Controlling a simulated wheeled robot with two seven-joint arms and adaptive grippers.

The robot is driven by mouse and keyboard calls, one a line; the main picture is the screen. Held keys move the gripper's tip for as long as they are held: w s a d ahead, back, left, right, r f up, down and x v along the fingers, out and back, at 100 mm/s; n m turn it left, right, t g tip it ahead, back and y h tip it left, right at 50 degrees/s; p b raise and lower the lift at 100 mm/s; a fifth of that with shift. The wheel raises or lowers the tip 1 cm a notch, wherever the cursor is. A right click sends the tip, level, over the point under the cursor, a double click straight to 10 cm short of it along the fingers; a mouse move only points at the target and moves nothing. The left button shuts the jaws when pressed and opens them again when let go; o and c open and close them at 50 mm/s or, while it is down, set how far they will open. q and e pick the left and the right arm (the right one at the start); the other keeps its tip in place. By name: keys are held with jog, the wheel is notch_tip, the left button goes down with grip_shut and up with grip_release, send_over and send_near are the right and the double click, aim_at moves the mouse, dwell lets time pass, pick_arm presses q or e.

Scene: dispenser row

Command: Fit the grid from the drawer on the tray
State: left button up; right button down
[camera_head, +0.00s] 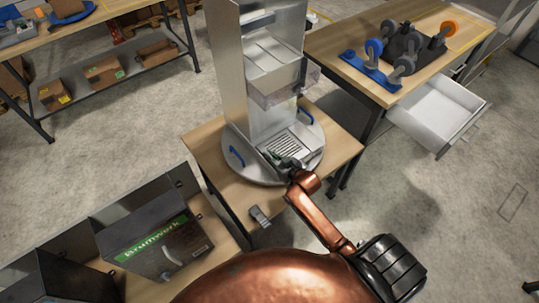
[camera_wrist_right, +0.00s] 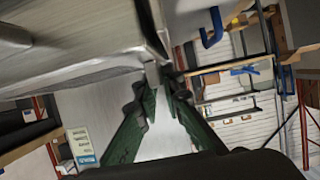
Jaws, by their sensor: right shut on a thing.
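The silver dispenser (camera_head: 262,95) stands on a round grey base (camera_head: 247,172) with blue handles, on a small wooden table. A slotted metal grid (camera_head: 290,148) shows at the dispenser's foot, over the tray area; the tray beneath is mostly hidden, and I cannot tell whether the grid lies flat. My right gripper (camera_head: 282,161) is at the grid's near edge and shut on it. In the right wrist view, its green fingers (camera_wrist_right: 163,88) meet at a pale edge. The white drawer (camera_head: 436,112) at the right is pulled open and looks empty. My left gripper is not in view.
A small grey object (camera_head: 260,216) lies near the table's front edge. A dark box with a green label (camera_head: 155,243) stands at lower left. The workbench (camera_head: 345,45) at right carries a blue-and-black wheeled fixture (camera_head: 392,52). Open floor lies at right.

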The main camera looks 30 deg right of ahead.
jog(key=shift+f, duration=0.2)
jog(key=shift+f, duration=0.15)
jog(key=c, duration=2)
grip_release()
jog(key=shift+o, duration=0.2)
jog(key=shift+s, duration=0.1)
jog(key=v, duration=1.1)
jog(key=shift+s+r, duration=0.3)
jog(key=shift+s, duration=0.05)
